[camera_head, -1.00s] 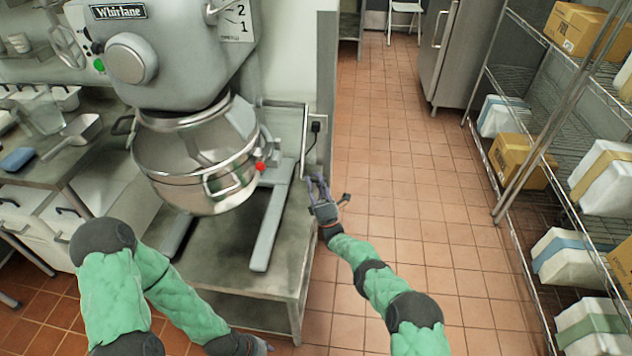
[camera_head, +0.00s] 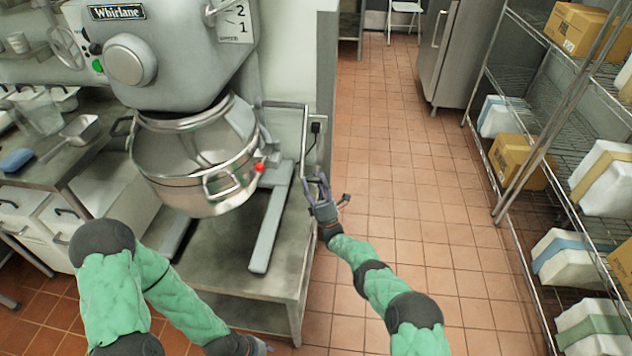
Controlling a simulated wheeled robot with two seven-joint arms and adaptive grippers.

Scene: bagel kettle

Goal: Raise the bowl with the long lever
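The steel bowl (camera_head: 190,165) hangs in the stand mixer (camera_head: 165,55) at the left, with a handle on its front. A long lever (camera_head: 304,145) runs out from the mixer's right side and bends down, its lower end just by my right gripper. My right gripper (camera_head: 317,188) is at this lower end with its fingers apart; whether it touches the lever I cannot tell. My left gripper (camera_head: 262,346) is low at the bottom edge, in front of the mixer's table, mostly cut off, and its fingers are unclear.
The mixer stands on a steel table (camera_head: 230,245). A side counter with a scoop (camera_head: 75,135) and a blue sponge (camera_head: 17,160) is at the left. A wire shelf (camera_head: 520,150) with boxes lines the right. The tiled floor (camera_head: 400,150) between is clear.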

